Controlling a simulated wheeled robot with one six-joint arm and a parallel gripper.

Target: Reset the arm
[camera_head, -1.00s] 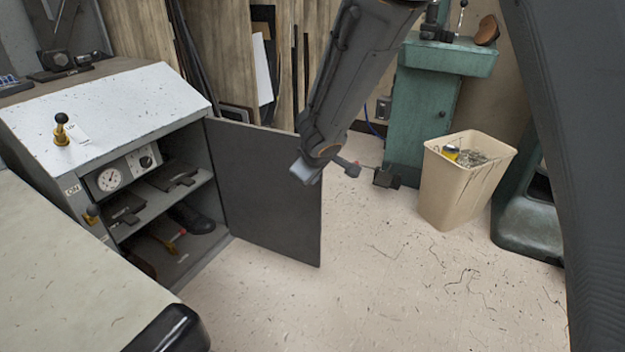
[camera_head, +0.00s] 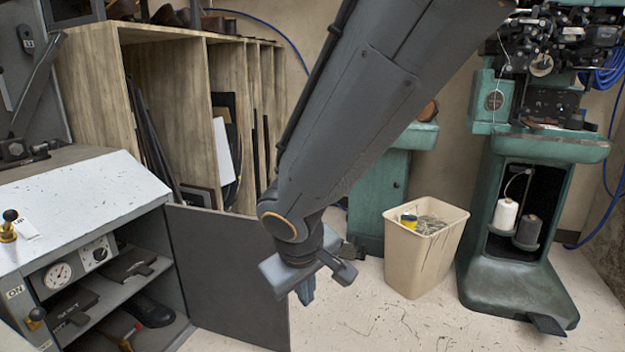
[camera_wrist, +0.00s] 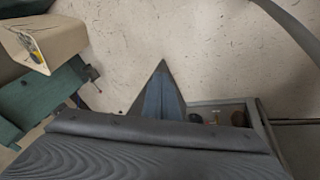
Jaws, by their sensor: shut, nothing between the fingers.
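My gripper (camera_head: 306,294) hangs from my arm in the middle of the head view, pointing down. It is in front of the right edge of the open cabinet door (camera_head: 225,270) in the picture. In the wrist view my gripper's fingers (camera_wrist: 160,92) are together at the tip, with nothing between them. Pale speckled floor lies beyond the fingers.
A grey cabinet (camera_head: 75,195) with shelves stands at the left, its door swung open. A beige waste bin (camera_head: 422,262) stands right of my gripper. A green stitching machine (camera_head: 525,270) stands at the right. Wooden racks (camera_head: 90,90) line the back. Floor at the front right is clear.

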